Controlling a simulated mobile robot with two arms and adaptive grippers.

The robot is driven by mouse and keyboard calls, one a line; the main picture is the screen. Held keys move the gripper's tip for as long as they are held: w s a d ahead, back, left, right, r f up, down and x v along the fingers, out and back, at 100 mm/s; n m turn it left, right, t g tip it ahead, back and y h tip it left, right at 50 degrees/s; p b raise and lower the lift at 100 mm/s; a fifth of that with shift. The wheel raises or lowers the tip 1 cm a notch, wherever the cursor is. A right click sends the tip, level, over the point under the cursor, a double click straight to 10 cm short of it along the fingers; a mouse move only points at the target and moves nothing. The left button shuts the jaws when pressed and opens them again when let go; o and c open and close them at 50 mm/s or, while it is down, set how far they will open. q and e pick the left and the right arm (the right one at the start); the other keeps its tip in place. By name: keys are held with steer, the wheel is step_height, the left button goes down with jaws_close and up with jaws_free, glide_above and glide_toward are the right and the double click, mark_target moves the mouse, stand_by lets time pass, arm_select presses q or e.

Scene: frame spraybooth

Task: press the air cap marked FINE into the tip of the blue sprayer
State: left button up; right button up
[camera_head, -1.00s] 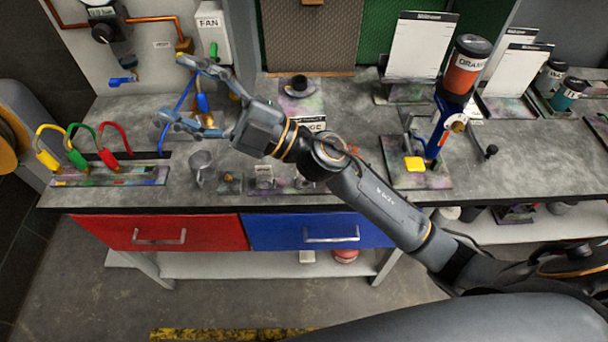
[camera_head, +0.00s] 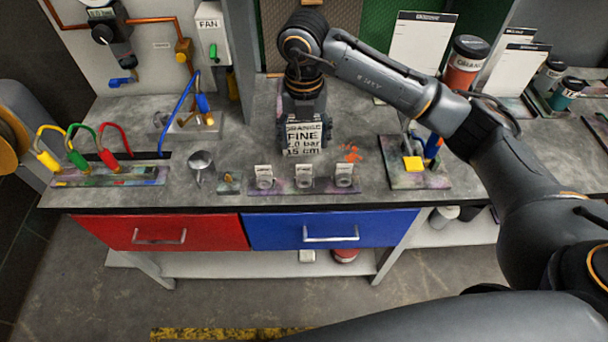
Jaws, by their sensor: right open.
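The blue sprayer (camera_head: 433,146) stands on a stained stand at the right, mostly hidden behind my right arm; its tip cannot be made out. Three small grey air caps, at left (camera_head: 264,183), middle (camera_head: 304,183) and right (camera_head: 344,181), sit in a row on a stained strip near the front edge. Each has a small white tag behind it, too small to read. My left gripper is not in view.
A metal cup (camera_head: 201,166) stands left of the caps. Coloured hose loops (camera_head: 77,157) stand at the far left, and a blue hose (camera_head: 178,110) rises near a metal block. White boards (camera_head: 418,50) stand at the back right. An orange splatter (camera_head: 350,153) shows beside the card.

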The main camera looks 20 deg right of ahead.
mark_target(304, 165)
step_height(304, 165, down, 8)
steer(key=shift+r+p, duration=0.25)
steer(key=shift+p, duration=0.65)
steer(key=shift+f+p, duration=0.3)
steer(key=shift+p, duration=0.05)
steer(key=f, duration=0.1)
steer(key=f+p, duration=0.1)
steer(key=f, duration=0.1)
steer(key=shift+w+f+p, duration=0.25)
steer(key=shift+f+p, duration=0.1)
steer(key=shift+f, duration=0.45)
steer(key=c, duration=1.1)
steer(key=shift+c, duration=0.2)
steer(key=shift+r, duration=0.1)
